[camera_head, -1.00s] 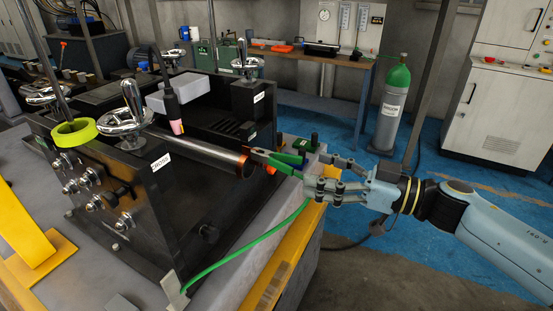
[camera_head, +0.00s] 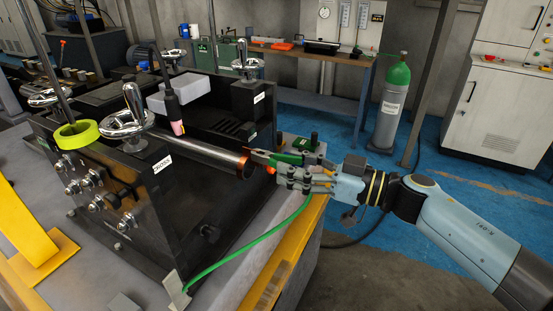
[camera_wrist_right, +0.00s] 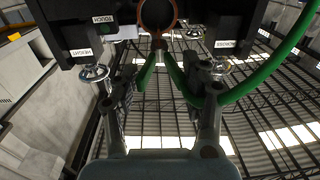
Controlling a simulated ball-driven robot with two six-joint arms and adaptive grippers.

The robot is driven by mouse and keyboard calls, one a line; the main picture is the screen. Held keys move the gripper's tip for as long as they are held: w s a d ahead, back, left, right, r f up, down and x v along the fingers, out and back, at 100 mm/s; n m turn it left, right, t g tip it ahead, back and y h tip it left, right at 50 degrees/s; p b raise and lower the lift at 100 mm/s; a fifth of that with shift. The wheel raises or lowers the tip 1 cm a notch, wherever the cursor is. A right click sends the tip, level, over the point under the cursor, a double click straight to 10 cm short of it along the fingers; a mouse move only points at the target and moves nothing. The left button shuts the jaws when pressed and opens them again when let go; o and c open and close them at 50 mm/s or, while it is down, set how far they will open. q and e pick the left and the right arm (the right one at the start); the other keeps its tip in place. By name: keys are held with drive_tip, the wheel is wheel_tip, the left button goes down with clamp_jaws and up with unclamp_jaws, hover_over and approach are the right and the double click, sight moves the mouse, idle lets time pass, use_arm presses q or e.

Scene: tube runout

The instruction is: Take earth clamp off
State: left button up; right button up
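The earth clamp (camera_head: 287,158) has green handles and grips the copper-coloured end of the dark tube (camera_head: 205,148). In the right wrist view the clamp (camera_wrist_right: 146,72) points up at the round tube end (camera_wrist_right: 175,12), its green handles spread apart. My right gripper (camera_head: 291,172) is at the handles, partly covering them in the head view. In the right wrist view its fingers (camera_wrist_right: 160,80) are open, one on each side of the handles, with gaps visible. The green earth cable (camera_head: 243,248) runs from the clamp to a bracket at the bench front. My left gripper is not in view.
The black machine (camera_head: 150,210) carries the tube, with chrome handwheels and a pink-tipped torch (camera_head: 175,112) above it. A yellow tape roll (camera_head: 76,133) sits at left. A green-topped gas cylinder (camera_head: 391,105) stands behind. The floor right of the bench is open.

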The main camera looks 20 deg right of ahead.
drive_tip(key=c, duration=0.5)
drive_tip(key=shift+s+d, duration=0.1)
drive_tip(key=p+v, duration=0.1)
drive_tip(key=v, duration=0.5)
drive_tip(key=shift+s+d+p, duration=0.25)
drive_tip(key=shift+d+p, duration=0.05)
drive_tip(key=shift+p, duration=0.05)
idle(0.8)
idle(0.3)
